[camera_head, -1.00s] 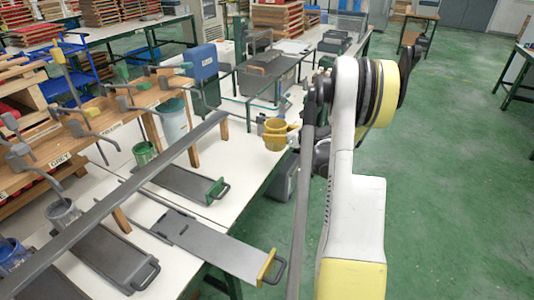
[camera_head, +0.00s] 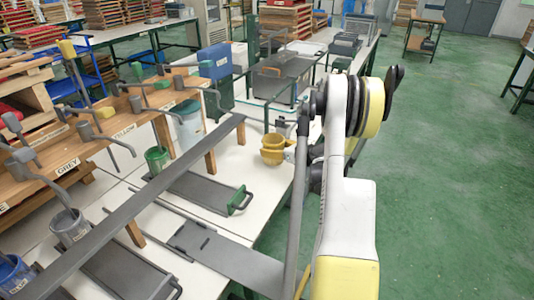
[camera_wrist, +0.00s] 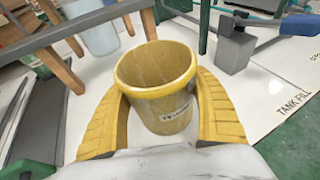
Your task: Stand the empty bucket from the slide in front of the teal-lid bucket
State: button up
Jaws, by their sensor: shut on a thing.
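The empty yellow bucket (camera_head: 273,150) is between the fingers of my gripper (camera_head: 287,147) near the table's right edge. In the wrist view the yellow fingers (camera_wrist: 163,112) are shut on both sides of the bucket (camera_wrist: 155,68). It is nearly upright, its open mouth shows a bare inside, and a label is on its front. I cannot tell whether its base touches the table. The pale bucket with the teal lid (camera_head: 188,107) stands farther left, behind the long grey rail. A pale bucket also shows in the wrist view (camera_wrist: 97,32). A grey slide (camera_head: 238,262) lies nearer, its end hidden by my arm.
A long grey rail (camera_head: 150,188) on wooden legs runs across the table. A green-handled slide (camera_head: 205,190) and a green pot (camera_head: 157,160) are nearby. A dark grey block (camera_wrist: 236,48) stands beyond the bucket. The white tabletop (camera_wrist: 262,92) marked "TANK FILL" is clear at right.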

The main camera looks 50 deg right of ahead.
notch_tip(320, 180, down, 2)
jog(key=shift+w+f+b, duration=0.1)
jog(key=shift+f+b, duration=0.05)
jog(key=shift+b, duration=0.15)
jog(key=shift+r, duration=0.2)
jog(key=o, duration=1.4)
jog(key=shift+f, duration=0.2)
